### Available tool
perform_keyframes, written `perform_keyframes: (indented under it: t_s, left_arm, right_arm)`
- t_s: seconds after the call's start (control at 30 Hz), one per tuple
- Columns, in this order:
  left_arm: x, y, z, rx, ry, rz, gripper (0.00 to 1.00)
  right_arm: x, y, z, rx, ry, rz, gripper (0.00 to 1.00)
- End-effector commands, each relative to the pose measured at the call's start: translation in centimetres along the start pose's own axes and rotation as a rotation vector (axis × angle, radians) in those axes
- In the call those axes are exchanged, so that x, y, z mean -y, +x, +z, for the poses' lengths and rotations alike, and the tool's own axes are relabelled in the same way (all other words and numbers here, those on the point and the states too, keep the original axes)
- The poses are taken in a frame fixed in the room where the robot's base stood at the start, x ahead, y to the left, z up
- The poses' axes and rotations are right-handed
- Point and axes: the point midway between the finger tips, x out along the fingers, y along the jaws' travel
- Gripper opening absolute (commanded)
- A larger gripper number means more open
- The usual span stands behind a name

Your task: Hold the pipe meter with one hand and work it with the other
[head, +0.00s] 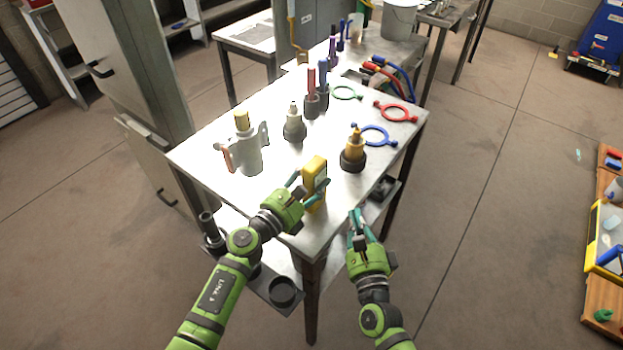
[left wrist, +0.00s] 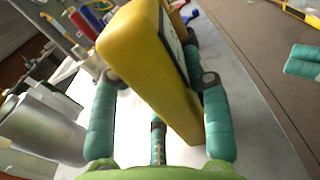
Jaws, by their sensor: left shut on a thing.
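The pipe meter (head: 313,180) is a yellow block with a dark face, near the front corner of the metal table. My left gripper (head: 300,188) is shut on it; in the left wrist view the yellow meter (left wrist: 150,60) stands tilted between the teal fingers of the left gripper (left wrist: 158,115). Its dark face points to the right there. My right gripper (head: 356,222) is to the right of and below the meter, apart from it, just off the table edge. Its teal fingers look close together, and their gap is unclear. Its teal fingertip also shows in the left wrist view (left wrist: 302,62).
The metal table (head: 210,150) holds a silver fitting with a yellow top (head: 246,145), a brass-topped fitting (head: 353,152), a smaller fitting (head: 294,122), and blue (head: 376,126), green (head: 346,85) and red (head: 411,114) rings. A lower shelf (head: 385,190) lies beneath.

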Motion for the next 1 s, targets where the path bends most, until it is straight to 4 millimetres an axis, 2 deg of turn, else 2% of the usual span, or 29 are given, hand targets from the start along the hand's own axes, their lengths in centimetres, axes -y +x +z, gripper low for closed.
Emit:
perform_keyframes:
  t_s: [0.03, 0.07, 0.1, 0.13, 0.43, 0.57, 0.67, 1.0]
  left_arm:
    - [0.0, 0.0, 0.0, -0.001, 0.000, -0.001, 0.06]
    - [0.0, 0.0, 0.0, -0.001, 0.000, -0.001, 0.55]
    - [0.0, 0.0, 0.0, -0.001, 0.000, -0.001, 0.71]
    - [0.0, 0.0, 0.0, -0.001, 0.000, -0.001, 0.75]
    - [0.0, 0.0, 0.0, 0.000, 0.000, 0.000, 0.75]
    - [-0.1, -0.7, -0.1, -0.001, 0.002, 0.001, 0.75]
    - [-0.1, -2.1, -0.2, -0.003, 0.003, 0.001, 0.75]
    - [0.0, -9.2, -0.1, -0.003, 0.001, -0.001, 0.75]
  right_arm:
    - [0.0, 0.0, 0.0, 0.000, 0.000, 0.000, 0.00]
    - [0.0, 0.0, 0.0, 0.000, 0.000, 0.000, 0.00]
    - [0.0, 0.0, 0.0, 0.000, 0.000, 0.000, 0.00]
    - [0.0, 0.0, 0.0, 0.000, 0.000, 0.000, 0.00]
    - [0.0, 0.0, 0.0, 0.000, 0.000, 0.000, 0.00]
    - [0.0, 0.0, 0.0, 0.000, 0.000, 0.000, 0.00]
    - [0.0, 0.0, 0.0, 0.000, 0.000, 0.000, 0.00]
    - [0.0, 0.0, 0.0, 0.000, 0.000, 0.000, 0.00]
